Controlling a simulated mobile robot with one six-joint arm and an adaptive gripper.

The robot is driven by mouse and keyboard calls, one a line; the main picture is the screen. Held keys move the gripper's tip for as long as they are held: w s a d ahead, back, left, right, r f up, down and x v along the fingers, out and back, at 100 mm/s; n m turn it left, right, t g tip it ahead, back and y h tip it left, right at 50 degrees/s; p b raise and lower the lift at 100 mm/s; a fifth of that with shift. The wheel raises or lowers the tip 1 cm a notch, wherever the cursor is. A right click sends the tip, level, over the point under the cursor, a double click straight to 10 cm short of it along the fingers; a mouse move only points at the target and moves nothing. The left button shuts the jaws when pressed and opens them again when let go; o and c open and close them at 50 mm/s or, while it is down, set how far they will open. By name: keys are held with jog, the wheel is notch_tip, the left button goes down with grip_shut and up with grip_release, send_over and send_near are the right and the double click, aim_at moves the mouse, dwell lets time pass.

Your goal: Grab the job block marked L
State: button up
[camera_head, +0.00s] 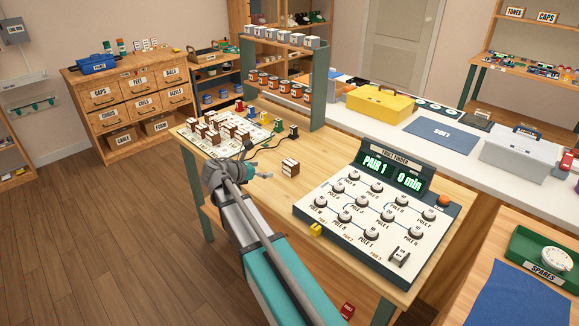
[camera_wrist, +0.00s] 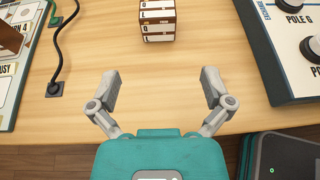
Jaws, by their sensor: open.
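A small stack of brown-and-white blocks (camera_head: 290,168) stands on the wooden bench. It also shows at the top edge of the wrist view (camera_wrist: 158,22), partly cut off, with small letters on its white faces. The lowest letter looks like an L, but the print is too small to be sure. My gripper (camera_wrist: 160,88) is open and empty, its two fingers spread wide over bare wood, with the stack ahead of and between them. In the head view my gripper (camera_head: 258,172) is left of the stack and apart from it. More brown-and-white blocks (camera_head: 208,131) stand on a white board at the bench's left end.
A fault finder panel (camera_head: 371,217) with several knobs fills the bench's right side. A black cord (camera_wrist: 60,50) runs down to a socket left of my gripper. A shelf (camera_head: 283,85) with cans stands behind. Bare wood surrounds the stack.

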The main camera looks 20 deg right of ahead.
aim_at(286, 165)
jog(key=b+x, duration=0.3)
jog(key=x, duration=0.4)
jog(key=shift+w+d+f, duration=0.15)
jog(key=shift+d+f, duration=0.05)
jog(key=shift+f, duration=0.05)
jog(key=shift+w+d+f, duration=0.1)
jog(key=shift+d, duration=0.4)
jog(key=shift+r+b+x, duration=0.1)
jog(key=shift+b+x, duration=0.35)
jog(key=shift+x, duration=0.85)
jog(key=shift+r+b+x, duration=0.15)
jog(key=shift+b+x, duration=0.3)
jog(key=shift+x, duration=0.85)
jog(key=shift+w, duration=0.2)
jog(key=c, duration=1)
